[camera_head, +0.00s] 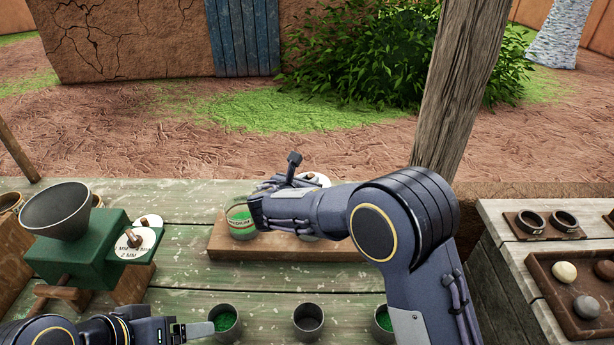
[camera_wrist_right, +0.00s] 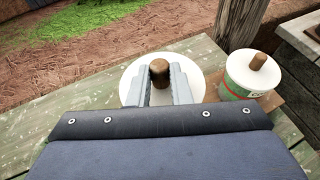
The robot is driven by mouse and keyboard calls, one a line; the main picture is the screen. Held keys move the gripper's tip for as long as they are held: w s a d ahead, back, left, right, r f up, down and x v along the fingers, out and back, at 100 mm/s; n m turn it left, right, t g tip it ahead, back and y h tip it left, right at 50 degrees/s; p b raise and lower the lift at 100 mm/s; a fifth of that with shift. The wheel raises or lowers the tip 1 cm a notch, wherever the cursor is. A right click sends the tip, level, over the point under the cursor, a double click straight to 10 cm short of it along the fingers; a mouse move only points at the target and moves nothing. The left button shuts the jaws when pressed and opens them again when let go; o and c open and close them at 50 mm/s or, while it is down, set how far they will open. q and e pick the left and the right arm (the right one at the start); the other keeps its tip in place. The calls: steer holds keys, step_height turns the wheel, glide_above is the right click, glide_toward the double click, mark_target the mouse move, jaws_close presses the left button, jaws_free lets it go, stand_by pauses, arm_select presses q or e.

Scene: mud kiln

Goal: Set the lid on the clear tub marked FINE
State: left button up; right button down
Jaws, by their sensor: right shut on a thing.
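My right gripper (camera_wrist_right: 160,82) is shut on the brown knob (camera_wrist_right: 159,70) of a white round lid (camera_wrist_right: 130,82), seen in the right wrist view. In the head view part of a white disc, seemingly this lid, shows at the gripper (camera_head: 318,179), beyond my right forearm. What lies under the lid is hidden. No label reading FINE is visible; my arm hides much of the plank's middle and right. My left gripper (camera_head: 196,331) is low at the left, only partly seen.
A clear tub with green contents (camera_head: 242,230), seemingly labelled MEDIUM, stands uncovered on the wooden plank (camera_head: 240,249). A lidded tub (camera_wrist_right: 246,80) stands right of the held lid. A green grinder (camera_head: 75,248) stands left. Several grey cups (camera_head: 308,322) line the front.

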step_height(320, 180, down, 7)
steer(key=b, duration=0.4)
steer(key=shift+r, duration=0.2)
steer(key=shift+f+b, duration=0.6)
steer(key=shift+b, duration=0.1)
steer(key=c, duration=1.3)
jaws_free()
steer(key=shift+o, duration=0.2)
